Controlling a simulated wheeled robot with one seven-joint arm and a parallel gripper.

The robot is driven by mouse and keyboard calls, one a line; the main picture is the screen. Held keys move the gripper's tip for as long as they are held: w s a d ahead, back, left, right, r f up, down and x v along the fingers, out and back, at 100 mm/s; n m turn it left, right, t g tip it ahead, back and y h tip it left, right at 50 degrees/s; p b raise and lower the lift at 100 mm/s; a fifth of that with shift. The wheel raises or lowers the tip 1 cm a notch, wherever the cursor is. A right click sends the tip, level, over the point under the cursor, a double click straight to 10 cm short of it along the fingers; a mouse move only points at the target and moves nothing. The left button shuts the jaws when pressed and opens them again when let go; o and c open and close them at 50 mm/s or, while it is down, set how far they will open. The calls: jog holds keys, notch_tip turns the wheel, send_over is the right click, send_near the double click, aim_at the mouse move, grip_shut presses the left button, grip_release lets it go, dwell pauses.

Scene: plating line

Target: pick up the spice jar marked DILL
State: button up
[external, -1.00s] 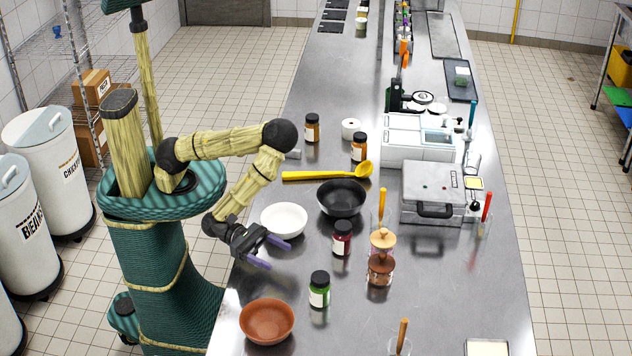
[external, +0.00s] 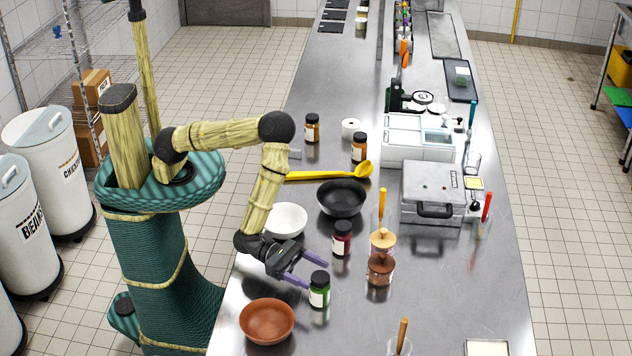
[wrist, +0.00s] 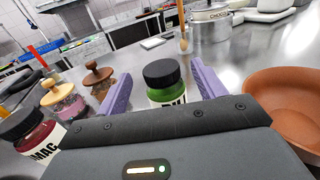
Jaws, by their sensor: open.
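The jar with green contents, a black lid and a white label (external: 319,290) stands upright on the steel counter. In the wrist view the green jar (wrist: 163,82) is between the two purple fingers, straight ahead; its label is mostly hidden by my gripper's housing, with only the letter tops showing. My gripper (external: 307,271) is open and empty, low over the counter, its fingers reaching toward the jar. A dark red jar (external: 342,239) stands behind it; its label reads "MAC" in the wrist view (wrist: 45,150).
A terracotta bowl (external: 267,321) sits close to the green jar at front left. Wooden-lidded glass jars (external: 381,268) stand to the right. A white bowl (external: 287,219) and a black bowl (external: 341,198) are behind. Counter right of the green jar is clear.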

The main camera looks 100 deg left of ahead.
aim_at(328, 281)
jog(key=shift+d, duration=0.1)
jog(key=shift+w+d, duration=0.15)
jog(key=shift+w, duration=0.1)
jog(key=shift+p+x, duration=1.15)
jog(key=shift+x, duration=1.15)
jog(key=shift+f, duration=0.2)
jog(key=c, duration=1.2)
